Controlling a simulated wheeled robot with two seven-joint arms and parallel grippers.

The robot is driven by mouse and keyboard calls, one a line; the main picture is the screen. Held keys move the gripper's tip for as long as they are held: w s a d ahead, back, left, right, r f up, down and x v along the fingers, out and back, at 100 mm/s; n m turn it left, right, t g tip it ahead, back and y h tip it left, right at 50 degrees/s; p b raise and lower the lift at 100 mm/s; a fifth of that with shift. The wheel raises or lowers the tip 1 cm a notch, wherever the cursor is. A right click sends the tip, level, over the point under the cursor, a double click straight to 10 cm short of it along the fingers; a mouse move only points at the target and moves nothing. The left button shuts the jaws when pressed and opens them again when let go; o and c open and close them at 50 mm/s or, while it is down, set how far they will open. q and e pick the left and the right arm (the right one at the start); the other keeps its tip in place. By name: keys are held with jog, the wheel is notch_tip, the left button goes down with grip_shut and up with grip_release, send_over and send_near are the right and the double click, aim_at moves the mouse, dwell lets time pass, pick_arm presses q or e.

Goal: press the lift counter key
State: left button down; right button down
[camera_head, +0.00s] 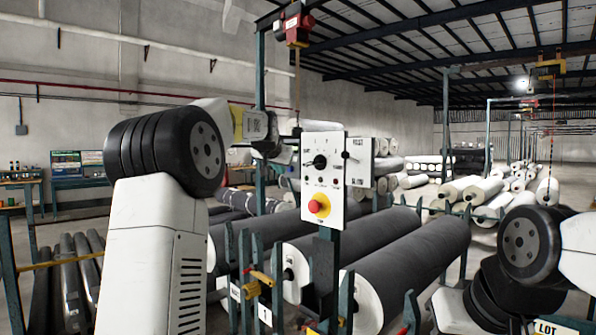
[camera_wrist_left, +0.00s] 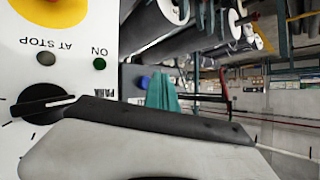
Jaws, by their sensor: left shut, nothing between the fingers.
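The white control panel (camera_head: 322,180) stands upright on a post. It carries a black rotary knob (camera_head: 320,162), a red mushroom button (camera_head: 319,205) on yellow, and small lamps and labels too small to read. I cannot tell which control is the lift counter key. My left gripper (camera_head: 285,147) is shut and empty at the panel's upper left edge, partly hidden by it. In the left wrist view the panel appears upside down, with the black knob (camera_wrist_left: 42,103), a green lamp (camera_wrist_left: 99,64) marked ON and a grey lamp marked AT STOP. My gripper's dark finger (camera_wrist_left: 150,118) lies close to the knob; contact cannot be told.
Large grey rolls (camera_head: 410,262) lie on racks behind and right of the panel. A narrower panel (camera_head: 359,163) adjoins its right side. A red hoist (camera_head: 293,28) hangs above. A workbench (camera_head: 75,172) stands at the far left.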

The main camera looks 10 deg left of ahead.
pick_arm(q)
jog(key=shift+w+d, duration=0.1)
dwell(0.7)
jog(key=shift+w+d, duration=0.15)
jog(key=shift+w, duration=0.1)
jog(key=shift+w+d, duration=0.35)
dwell(0.9)
dwell(0.4)
jog(key=shift+s+a, duration=0.55)
jog(key=shift+s, duration=0.15)
jog(key=shift+s+a, duration=0.8)
jog(key=shift+s, duration=0.2)
jog(key=shift+s+a, duration=0.75)
jog(key=shift+s, duration=0.25)
